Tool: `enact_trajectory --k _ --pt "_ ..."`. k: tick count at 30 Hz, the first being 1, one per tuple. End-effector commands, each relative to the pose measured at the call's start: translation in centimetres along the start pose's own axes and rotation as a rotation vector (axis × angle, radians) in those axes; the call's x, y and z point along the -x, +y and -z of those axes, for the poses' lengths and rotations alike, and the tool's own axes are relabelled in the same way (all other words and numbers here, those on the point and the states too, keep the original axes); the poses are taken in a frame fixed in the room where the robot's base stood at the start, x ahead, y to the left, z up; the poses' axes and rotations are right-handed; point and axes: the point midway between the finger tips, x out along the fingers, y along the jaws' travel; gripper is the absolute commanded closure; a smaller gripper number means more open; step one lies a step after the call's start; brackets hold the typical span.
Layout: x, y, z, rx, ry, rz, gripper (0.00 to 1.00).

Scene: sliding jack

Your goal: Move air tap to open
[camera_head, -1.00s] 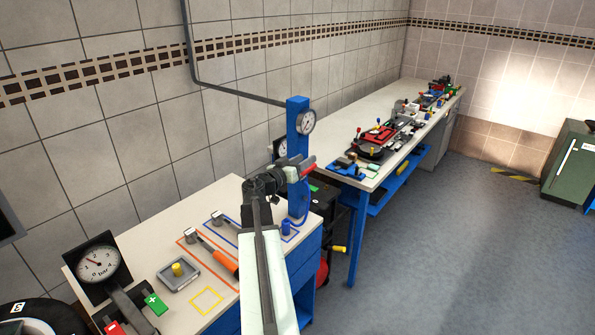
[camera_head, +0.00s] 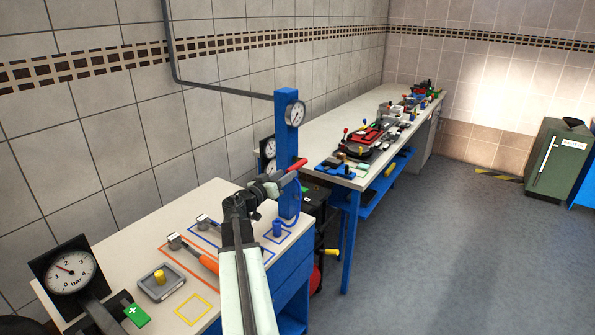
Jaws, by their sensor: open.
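The air tap's red handle (camera_head: 298,165) shows at the blue post (camera_head: 286,130), below the round gauge (camera_head: 295,113). It slants up to the right. My gripper (camera_head: 278,184) is open and appears in front of the post, with its front end overlapping the lower left end of the red handle. I cannot tell whether it touches the handle. The tap's body is mostly hidden behind my gripper.
A white bench with a hammer (camera_head: 192,253), a pressure gauge (camera_head: 70,270) and a small grey tray (camera_head: 160,283) lies at the left. A long workbench (camera_head: 340,171) crowded with tools runs behind the post.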

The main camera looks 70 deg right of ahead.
Motion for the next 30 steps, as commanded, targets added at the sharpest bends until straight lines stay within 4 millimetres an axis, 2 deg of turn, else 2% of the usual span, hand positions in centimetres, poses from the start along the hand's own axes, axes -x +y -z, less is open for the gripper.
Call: enact_trajectory --k 5,13,16,22,23,27,30 --pt "-1.9 -0.1 0.1 0.0 0.0 -0.001 0.57" --pt "-6.9 0.0 0.1 0.0 -0.001 -0.002 0.57" --pt "-7.7 0.0 0.0 0.0 0.0 -0.002 0.57" --pt "-7.8 0.1 0.0 0.0 0.0 -0.002 0.57" --pt "-7.8 0.1 0.0 0.0 0.0 -0.002 0.6" --pt "-7.8 0.2 0.0 0.0 -0.001 -0.002 0.99" --pt "-7.8 0.2 0.0 0.0 -0.001 -0.002 1.0"
